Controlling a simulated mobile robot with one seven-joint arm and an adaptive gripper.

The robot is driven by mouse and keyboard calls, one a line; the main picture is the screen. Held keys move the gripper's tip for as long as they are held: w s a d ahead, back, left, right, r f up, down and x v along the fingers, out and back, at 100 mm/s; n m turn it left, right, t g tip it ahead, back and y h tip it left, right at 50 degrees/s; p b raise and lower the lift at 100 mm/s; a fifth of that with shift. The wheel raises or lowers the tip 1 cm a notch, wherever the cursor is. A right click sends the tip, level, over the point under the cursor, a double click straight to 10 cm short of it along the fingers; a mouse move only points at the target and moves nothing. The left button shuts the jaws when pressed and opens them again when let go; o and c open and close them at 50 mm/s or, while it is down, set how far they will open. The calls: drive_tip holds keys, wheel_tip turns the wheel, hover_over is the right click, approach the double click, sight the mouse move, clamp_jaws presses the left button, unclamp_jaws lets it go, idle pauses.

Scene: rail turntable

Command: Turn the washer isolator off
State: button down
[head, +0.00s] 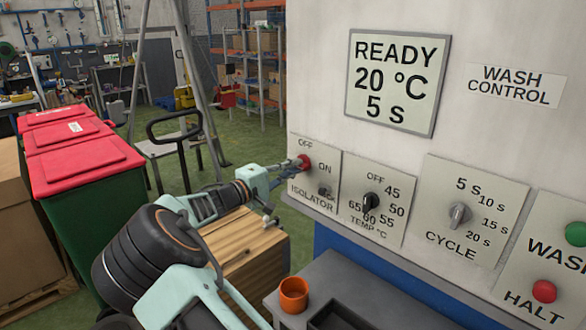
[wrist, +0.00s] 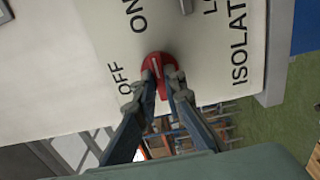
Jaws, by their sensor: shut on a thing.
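The washer isolator is a red rotary knob (head: 304,162) on a pale plate (head: 312,152) marked OFF, ON and ISOLATOR, at the left end of the wash control panel. In the wrist view the red knob (wrist: 158,66) sits close to the word OFF, with ON farther up. A pale line shows on its face, but I cannot tell surely which mark it points to. My gripper (wrist: 161,80) is shut on the knob, one finger on each side. In the head view my gripper (head: 287,168) reaches the knob from the left, and its fingers partly hide the plate.
The temperature knob (head: 371,203), cycle knob (head: 460,215) and red halt button (head: 544,291) lie to the right. The display (head: 397,81) reads READY, 20 °C, 5 s. An orange cup (head: 294,294) stands on a grey shelf below. A wooden crate (head: 250,258) stands under my arm.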

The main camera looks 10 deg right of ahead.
drive_tip(key=shift+n+p, duration=4.4)
drive_tip(key=shift+n, duration=4.5)
drive_tip(key=c, duration=2)
unclamp_jaws()
drive_tip(key=shift+a, duration=0.1)
